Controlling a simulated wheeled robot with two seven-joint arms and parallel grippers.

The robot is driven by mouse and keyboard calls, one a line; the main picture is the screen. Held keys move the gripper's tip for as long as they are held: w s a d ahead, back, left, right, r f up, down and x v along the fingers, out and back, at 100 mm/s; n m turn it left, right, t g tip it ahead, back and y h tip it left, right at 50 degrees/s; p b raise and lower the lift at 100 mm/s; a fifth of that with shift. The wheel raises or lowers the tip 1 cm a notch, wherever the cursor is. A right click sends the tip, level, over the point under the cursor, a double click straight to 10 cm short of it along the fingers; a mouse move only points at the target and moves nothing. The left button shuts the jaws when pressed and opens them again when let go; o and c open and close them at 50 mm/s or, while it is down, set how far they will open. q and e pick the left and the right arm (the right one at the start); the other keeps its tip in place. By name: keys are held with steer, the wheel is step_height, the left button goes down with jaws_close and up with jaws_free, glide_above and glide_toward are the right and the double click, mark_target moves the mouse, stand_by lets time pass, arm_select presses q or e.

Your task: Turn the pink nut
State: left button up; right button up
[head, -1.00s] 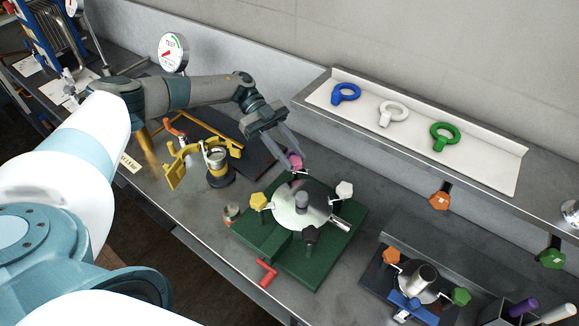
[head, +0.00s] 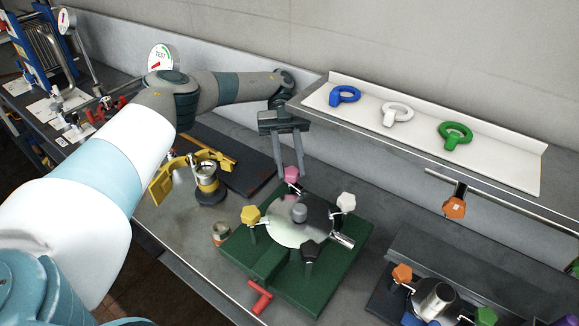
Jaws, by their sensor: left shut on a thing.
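The pink nut (head: 291,173) stands at the back of a round metal lid (head: 290,228) on a green base (head: 334,262). My left gripper (head: 291,170) reaches down from behind, and its two fingers are shut on the pink nut. My right gripper is not in view.
A shelf (head: 520,177) with blue, white and green ring tools runs behind on the right. An orange knob (head: 454,207) hangs below it. A yellow clamp fixture (head: 165,184) stands left of the base. A smaller fixture with a metal cylinder (head: 434,302) is at front right.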

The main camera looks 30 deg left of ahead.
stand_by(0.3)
arm_select(q)
steer(key=o, duration=1)
steer(key=shift+o, duration=0.2)
steer(key=shift+s+h+p, duration=0.1)
steer(key=shift+h+p, duration=0.2)
